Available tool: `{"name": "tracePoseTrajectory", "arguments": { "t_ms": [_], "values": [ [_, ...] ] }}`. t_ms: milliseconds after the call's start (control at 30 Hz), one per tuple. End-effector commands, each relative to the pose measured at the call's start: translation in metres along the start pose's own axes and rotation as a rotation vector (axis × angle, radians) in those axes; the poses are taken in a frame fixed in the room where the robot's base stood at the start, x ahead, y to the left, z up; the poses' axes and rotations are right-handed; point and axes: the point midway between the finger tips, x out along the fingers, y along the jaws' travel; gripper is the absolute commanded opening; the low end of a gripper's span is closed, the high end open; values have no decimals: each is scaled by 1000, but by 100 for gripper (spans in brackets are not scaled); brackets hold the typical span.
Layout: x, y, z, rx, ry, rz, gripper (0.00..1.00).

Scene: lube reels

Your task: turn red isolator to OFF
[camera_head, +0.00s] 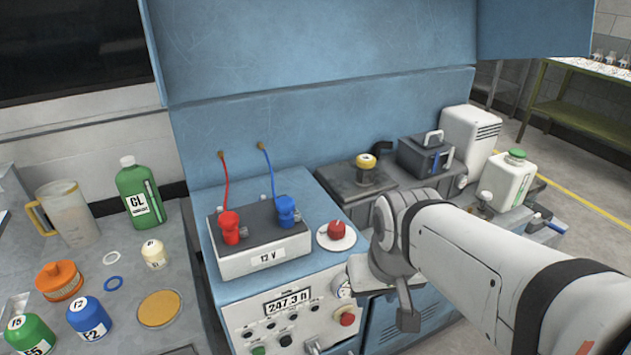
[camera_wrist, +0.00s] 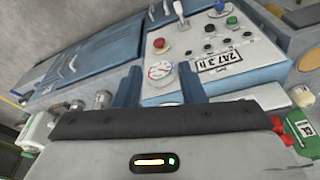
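The red isolator (camera_head: 336,230) is a red knob on a round white plate on top of the blue cabinet, right of the 12 V battery. In the head view, my wrist is just to its right and lower, with no contact visible. In the wrist view, I cannot make out the isolator; my gripper body covers much of the cabinet top. My gripper (camera_wrist: 158,70) is open, its two blue fingers apart with nothing held between them. The front panel and its gauge (camera_wrist: 160,70) show beyond the fingers.
The battery (camera_head: 262,255) carries a red clamp (camera_head: 230,227) and a blue clamp (camera_head: 286,211). A red button (camera_head: 347,320) and a display (camera_head: 289,302) are on the front panel. Bottles and jars stand on the left bench. A white canister (camera_head: 508,183) stands right, beyond my arm.

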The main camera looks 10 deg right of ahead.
Motion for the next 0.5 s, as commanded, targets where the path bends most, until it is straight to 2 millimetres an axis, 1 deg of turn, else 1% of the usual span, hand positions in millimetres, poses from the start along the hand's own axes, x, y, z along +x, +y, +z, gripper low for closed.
{"name": "tracePoseTrajectory", "arguments": {
  "t_ms": [33,167,233,267,333,467,500],
  "values": [
    [0,0,0,0,-1,0,40],
    [-2,0,-10,35,-8,0,50],
    [-4,-12,-24,91,-19,1,56],
    [-5,-14,-32,123,-27,2,58],
    [-7,-15,-56,219,-46,5,64],
    [-2,-14,-109,442,-85,19,64],
    [1,-13,-125,514,-96,25,64]
  ]
}}
